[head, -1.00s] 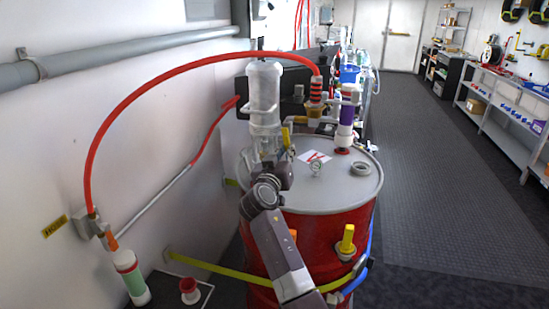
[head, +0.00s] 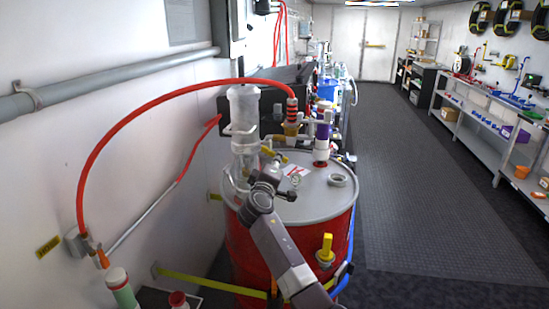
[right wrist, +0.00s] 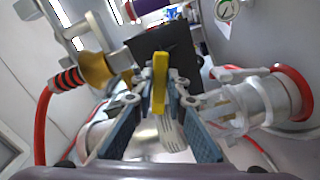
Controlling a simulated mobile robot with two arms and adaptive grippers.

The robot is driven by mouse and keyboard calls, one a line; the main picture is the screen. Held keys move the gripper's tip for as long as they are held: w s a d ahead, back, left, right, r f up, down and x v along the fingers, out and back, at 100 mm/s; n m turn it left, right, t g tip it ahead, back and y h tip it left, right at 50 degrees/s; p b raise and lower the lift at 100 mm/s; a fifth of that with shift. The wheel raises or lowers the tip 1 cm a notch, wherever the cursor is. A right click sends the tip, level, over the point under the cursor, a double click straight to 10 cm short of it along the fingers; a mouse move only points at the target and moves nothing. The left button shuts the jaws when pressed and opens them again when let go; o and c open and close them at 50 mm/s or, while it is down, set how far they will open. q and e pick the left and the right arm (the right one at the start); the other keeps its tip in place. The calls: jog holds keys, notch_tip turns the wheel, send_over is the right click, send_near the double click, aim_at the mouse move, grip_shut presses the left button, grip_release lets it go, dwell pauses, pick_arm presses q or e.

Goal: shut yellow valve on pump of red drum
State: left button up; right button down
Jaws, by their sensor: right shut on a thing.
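The red drum (head: 250,243) with a grey lid (head: 322,205) stands in the middle of the head view. The pump (head: 243,105), a pale upright cylinder with a clear lower part, stands at the lid's left side. The yellow valve handle (head: 274,154) is beside the pump and lies slanted, closer to level than upright. My right gripper (head: 272,170) is at this handle, its fingertips partly hidden by its own body. In the right wrist view, the yellow handle (right wrist: 160,75) is between the two blue-grey fingers of the gripper (right wrist: 160,100). My left gripper is not in view.
A red hose (head: 130,117) arches from the wall to a fitting on the drum. A purple and white cylinder (head: 322,140) and a grey ring (head: 337,180) are on the lid. Another yellow handle (head: 326,246) is on the drum's side. The floor (head: 410,180) at right is clear.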

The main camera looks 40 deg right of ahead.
jog(key=shift+s+d+r+n+p, duration=0.1)
jog(key=shift+r+n+p, duration=0.5)
jog(key=shift+n+p, duration=0.4)
jog(key=shift+s+d+r+n+p, duration=0.1)
jog(key=shift+r+n+p, duration=0.6)
jog(key=shift+n, duration=0.5)
jog(key=c, duration=2.3)
grip_release()
jog(key=o, duration=0.4)
jog(key=shift+w+d+f, duration=0.1)
jog(key=shift+f, duration=0.2)
